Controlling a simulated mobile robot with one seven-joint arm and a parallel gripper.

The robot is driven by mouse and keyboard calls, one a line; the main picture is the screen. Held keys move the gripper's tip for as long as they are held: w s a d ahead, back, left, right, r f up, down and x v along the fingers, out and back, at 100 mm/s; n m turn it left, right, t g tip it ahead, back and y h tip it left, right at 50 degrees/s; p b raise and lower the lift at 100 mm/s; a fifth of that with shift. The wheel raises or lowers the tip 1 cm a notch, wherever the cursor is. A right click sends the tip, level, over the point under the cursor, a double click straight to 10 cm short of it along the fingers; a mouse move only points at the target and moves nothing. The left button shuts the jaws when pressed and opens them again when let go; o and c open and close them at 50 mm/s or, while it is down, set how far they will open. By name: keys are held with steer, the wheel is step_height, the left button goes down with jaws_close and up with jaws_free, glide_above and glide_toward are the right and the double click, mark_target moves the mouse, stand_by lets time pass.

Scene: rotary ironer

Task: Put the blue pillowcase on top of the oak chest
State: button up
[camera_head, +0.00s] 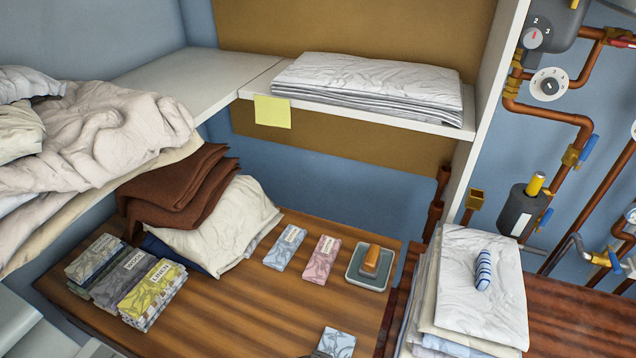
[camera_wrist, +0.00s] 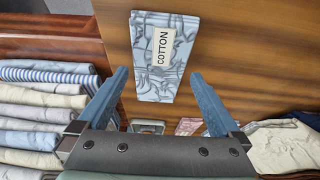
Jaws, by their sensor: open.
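A light blue patterned packet labelled COTTON (camera_wrist: 165,62), seemingly the blue pillowcase, lies flat on a brown wooden top. In the head view it seems to be the blue packet (camera_head: 338,341) at the bottom edge, partly cut off. My gripper (camera_wrist: 158,74) is open and empty, its two blue fingers apart with the packet showing between and beyond them. I cannot tell if they touch it. Another blue packet (camera_head: 285,248) lies farther back. The lighter brown wooden top (camera_head: 240,310) may be the oak chest; no label confirms this.
A pink packet (camera_head: 321,260) and a dish with a brown block (camera_head: 370,262) lie at the back. Labelled stacks (camera_head: 125,275) stand left, with a crumpled cream cloth (camera_head: 225,225) behind. A tall linen stack (camera_head: 480,285) stands right. The wooden top's middle is clear.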

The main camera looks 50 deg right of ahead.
steer(key=v, duration=0.9)
steer(key=shift+a+r+p, duration=0.2)
steer(key=shift+r+p, duration=0.1)
steer(key=w+a+r+n+t, duration=0.3)
steer(key=w+r+t, duration=0.55)
steer(key=r, duration=0.65)
steer(key=w+a+r+n+t, duration=0.3)
steer(key=w+r+n+t, duration=0.15)
steer(key=w+r, duration=0.85)
steer(key=s+a+r+n+t+y, duration=0.1)
steer(key=s+a+r+t, duration=0.3)
steer(key=r, duration=0.7)
steer(key=s+a+r+n+t+y, duration=0.1)
steer(key=s+a+r+n+t, duration=0.2)
steer(key=r, duration=0.8)
steer(key=s+a+r+n+t+y, duration=0.2)
steer(key=s+a+r+t, duration=0.3)
steer(key=r, duration=0.6)
steer(key=shift+s+r+t, duration=0.15)
steer(key=shift+s+t, duration=0.25)
steer(key=shift+s, duration=0.15)
steer(key=shift+a, duration=0.1)
